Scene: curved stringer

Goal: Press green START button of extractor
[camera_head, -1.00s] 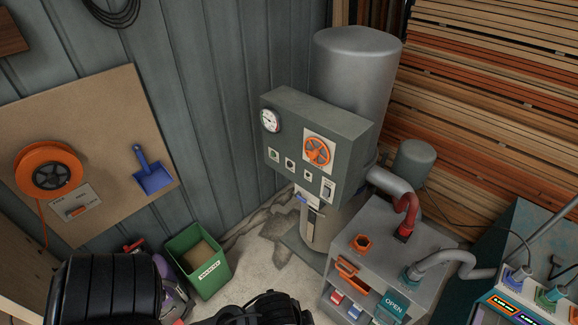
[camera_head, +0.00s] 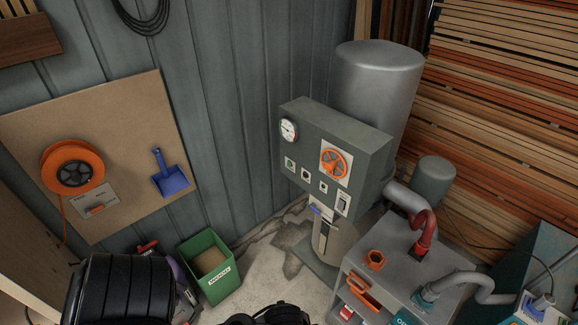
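The extractor's grey control box (camera_head: 350,135) hangs in front of a tall grey cylinder (camera_head: 378,85). Neither gripper's fingers can be seen.
A grey cabinet (camera_head: 385,262) with an orange fitting (camera_head: 374,260), a red pipe elbow (camera_head: 423,232) and a hose stands right of the box. A green bin (camera_head: 211,266) is on the floor at left. A pegboard (camera_head: 125,125) holds an orange reel (camera_head: 73,167) and blue dustpan (camera_head: 171,178). Floor between is clear.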

